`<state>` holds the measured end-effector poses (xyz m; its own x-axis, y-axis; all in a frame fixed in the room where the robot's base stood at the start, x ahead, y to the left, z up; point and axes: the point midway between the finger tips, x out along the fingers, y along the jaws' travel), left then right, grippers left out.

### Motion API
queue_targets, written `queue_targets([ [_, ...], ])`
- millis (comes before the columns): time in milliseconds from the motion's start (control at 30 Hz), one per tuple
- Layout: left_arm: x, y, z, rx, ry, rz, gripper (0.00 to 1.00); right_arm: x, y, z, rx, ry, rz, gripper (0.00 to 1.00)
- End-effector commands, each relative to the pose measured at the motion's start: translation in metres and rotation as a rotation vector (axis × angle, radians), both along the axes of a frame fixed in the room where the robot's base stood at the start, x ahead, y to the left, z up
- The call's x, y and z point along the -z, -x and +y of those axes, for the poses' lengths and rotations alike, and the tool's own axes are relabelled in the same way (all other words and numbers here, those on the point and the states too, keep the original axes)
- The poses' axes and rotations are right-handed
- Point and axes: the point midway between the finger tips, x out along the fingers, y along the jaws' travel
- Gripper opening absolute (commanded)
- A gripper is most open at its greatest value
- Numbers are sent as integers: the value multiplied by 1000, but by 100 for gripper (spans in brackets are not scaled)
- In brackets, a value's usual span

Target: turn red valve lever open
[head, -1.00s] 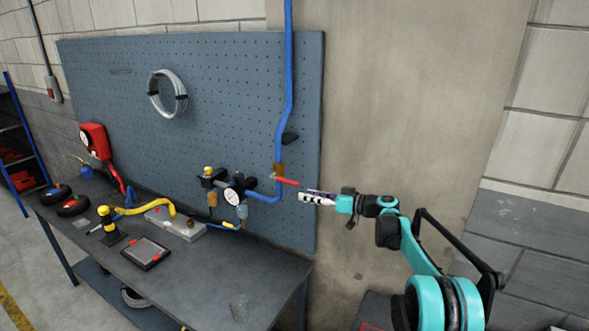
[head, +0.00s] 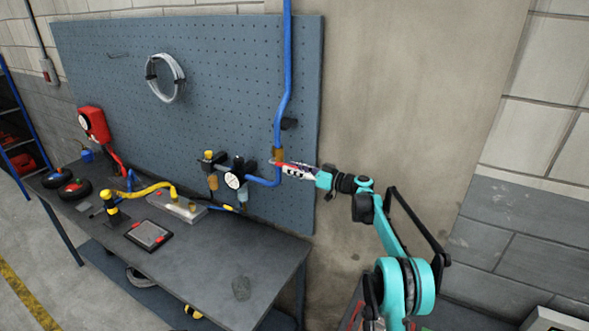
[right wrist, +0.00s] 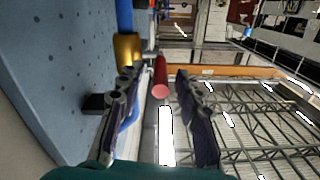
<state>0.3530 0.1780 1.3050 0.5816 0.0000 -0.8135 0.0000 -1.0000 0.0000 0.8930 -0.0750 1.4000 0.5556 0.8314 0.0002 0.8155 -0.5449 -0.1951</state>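The red valve lever (head: 278,163) sits on the brass valve body (head: 278,153) of the blue vertical pipe at the pegboard's right edge. My right gripper (head: 287,168) reaches it from the right and covers most of it in the head view. In the right wrist view, the lever (right wrist: 160,77) stands between the two spread dark fingers of my right gripper (right wrist: 157,80), with a gap visible on each side. The brass body (right wrist: 127,48) is just beyond the left fingertip. My left gripper is not in view.
The blue pipe (head: 282,85) runs up the pegboard (head: 225,65). A regulator with a white gauge (head: 232,181) is left of the valve. The workbench (head: 225,265) below carries a tablet (head: 149,235) and a yellow hose (head: 150,187). Bare wall is to the right.

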Motion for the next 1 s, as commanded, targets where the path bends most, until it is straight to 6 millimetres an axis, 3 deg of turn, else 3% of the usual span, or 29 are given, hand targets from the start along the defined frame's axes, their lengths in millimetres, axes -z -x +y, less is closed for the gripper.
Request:
queue_targets([
  [100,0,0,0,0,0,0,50,0,0,0,0,0,0,35],
  [233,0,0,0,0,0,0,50,0,0,0,0,0,0,3],
  [267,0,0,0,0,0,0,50,0,0,0,0,0,0,0],
  [633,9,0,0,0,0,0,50,6,0,0,0,-22,-15,0],
  [1000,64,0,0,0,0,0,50,34,-2,2,0,-206,-136,0],
])
